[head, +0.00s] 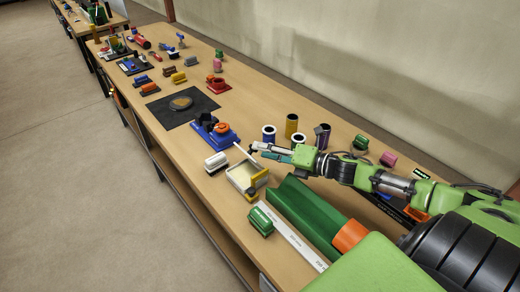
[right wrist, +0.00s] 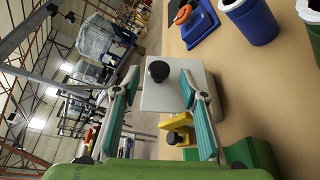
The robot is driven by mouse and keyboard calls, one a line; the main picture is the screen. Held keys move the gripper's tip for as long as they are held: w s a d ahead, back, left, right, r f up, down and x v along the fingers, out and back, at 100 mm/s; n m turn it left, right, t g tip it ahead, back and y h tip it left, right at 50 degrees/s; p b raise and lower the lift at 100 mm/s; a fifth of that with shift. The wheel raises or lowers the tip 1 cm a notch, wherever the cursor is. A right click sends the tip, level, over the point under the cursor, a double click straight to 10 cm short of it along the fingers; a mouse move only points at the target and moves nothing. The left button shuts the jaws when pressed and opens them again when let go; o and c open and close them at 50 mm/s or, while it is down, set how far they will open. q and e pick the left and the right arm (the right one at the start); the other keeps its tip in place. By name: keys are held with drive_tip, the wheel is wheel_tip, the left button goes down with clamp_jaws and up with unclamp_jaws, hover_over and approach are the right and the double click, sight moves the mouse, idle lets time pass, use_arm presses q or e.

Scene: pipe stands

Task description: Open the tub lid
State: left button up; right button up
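The tub (head: 232,186) is a small cream box near the table's front edge in the head view, and its pale inside shows. Its lid (head: 243,154) appears as a thin pale strip raised at the back right of the tub, nearly edge-on. In the right wrist view the grey-white lid (right wrist: 170,98) faces me with a black knob (right wrist: 158,71). My right gripper (head: 256,151) is beside the raised lid. In the wrist view its teal fingers (right wrist: 160,80) are spread on either side of the knob; contact with the lid cannot be told. My left gripper is not in view.
A yellow piece (head: 257,185) stands beside the tub, with a green block (head: 260,222) nearer. A blue holder with an orange ring (head: 220,128) and a white-and-black block (head: 215,163) are close by. Several cylinders (head: 291,126) stand behind my gripper. Bare floor lies left.

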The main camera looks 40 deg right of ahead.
drive_tip(key=shift+x, duration=1.1)
drive_tip(key=shift+r, duration=0.1)
clamp_jaws()
